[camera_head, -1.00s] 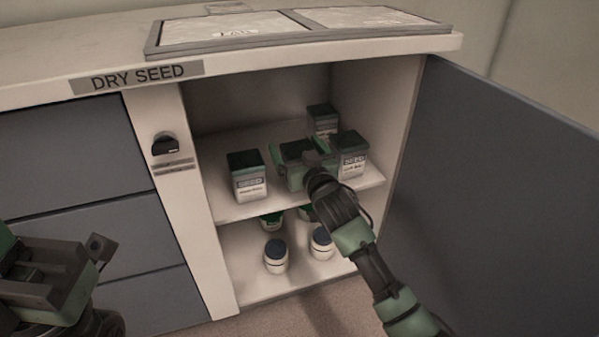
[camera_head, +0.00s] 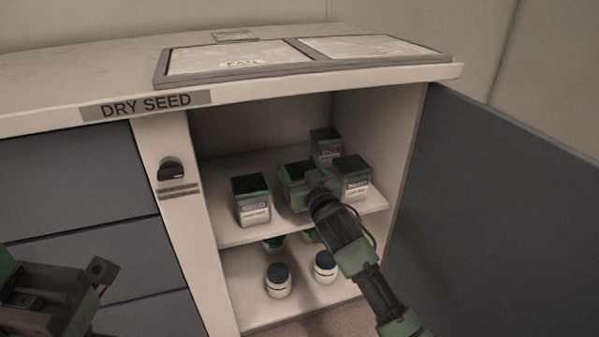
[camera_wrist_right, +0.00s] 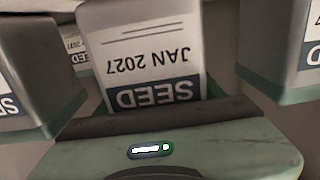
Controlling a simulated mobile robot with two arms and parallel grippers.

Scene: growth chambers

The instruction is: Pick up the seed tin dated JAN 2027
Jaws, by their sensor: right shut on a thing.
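The seed tin dated JAN 2027 (camera_wrist_right: 145,58) shows upside down in the right wrist view, its white label facing my palm. My right gripper (camera_head: 300,176) is shut on it, with a green finger on either side. In the head view my gripper and wrist hide most of this tin, on the upper shelf of the open cabinet. My left gripper (camera_head: 62,290) is at the lower left, away from the cabinet opening; its jaw state is unclear.
Similar tins stand left (camera_head: 254,212), right (camera_head: 356,188) and behind (camera_head: 327,148) on the shelf (camera_head: 236,236). White jars with blue lids (camera_head: 279,288) stand below. The open grey door (camera_head: 500,210) borders the right side.

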